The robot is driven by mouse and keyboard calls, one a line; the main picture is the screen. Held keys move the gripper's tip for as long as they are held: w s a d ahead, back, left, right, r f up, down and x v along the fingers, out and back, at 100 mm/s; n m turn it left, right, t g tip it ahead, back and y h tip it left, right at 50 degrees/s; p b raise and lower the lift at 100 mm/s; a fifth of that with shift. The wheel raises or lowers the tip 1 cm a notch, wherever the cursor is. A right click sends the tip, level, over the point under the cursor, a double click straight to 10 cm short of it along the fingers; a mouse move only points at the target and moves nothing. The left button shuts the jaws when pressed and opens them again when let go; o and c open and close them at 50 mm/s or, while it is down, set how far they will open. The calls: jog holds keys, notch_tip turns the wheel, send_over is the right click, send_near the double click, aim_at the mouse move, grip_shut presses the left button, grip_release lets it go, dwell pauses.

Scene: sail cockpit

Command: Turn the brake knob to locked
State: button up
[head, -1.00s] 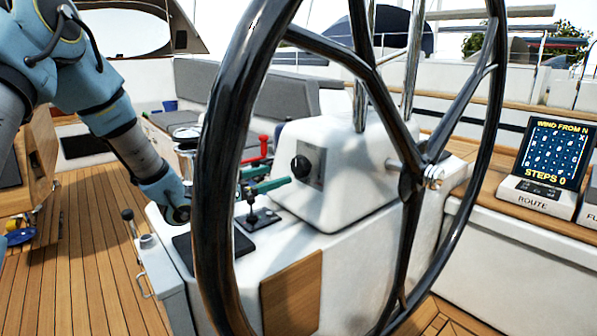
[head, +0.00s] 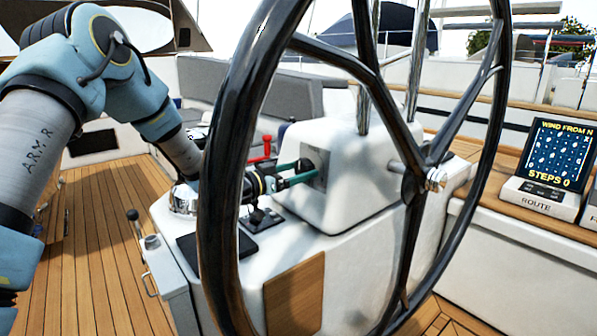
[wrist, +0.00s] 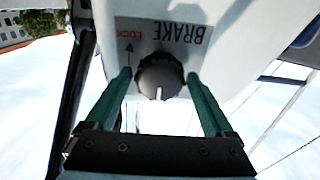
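The brake knob (wrist: 160,76) is black and round with a white pointer line, on a grey plate marked BRAKE and LOCK (wrist: 165,35) on the white pedestal. In the wrist view it appears upside down, with the line pointing toward the picture's bottom. My gripper (wrist: 160,80) has two green fingers, one on each side of the knob. Small gaps seem to show beside it, so the fingers are open around it. In the head view my gripper (head: 300,174) reaches the plate on the pedestal (head: 345,180) from the left, and its fingertips mostly cover the knob.
The large black steering wheel (head: 222,200) stands in front of the pedestal and partly hides my arm. A red-handled lever (head: 266,146) stands behind my gripper. A small black lever (head: 262,218) is below it. A route display (head: 560,150) sits at the right.

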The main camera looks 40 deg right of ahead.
jog(key=c, duration=1.1)
jog(key=shift+o, duration=0.2)
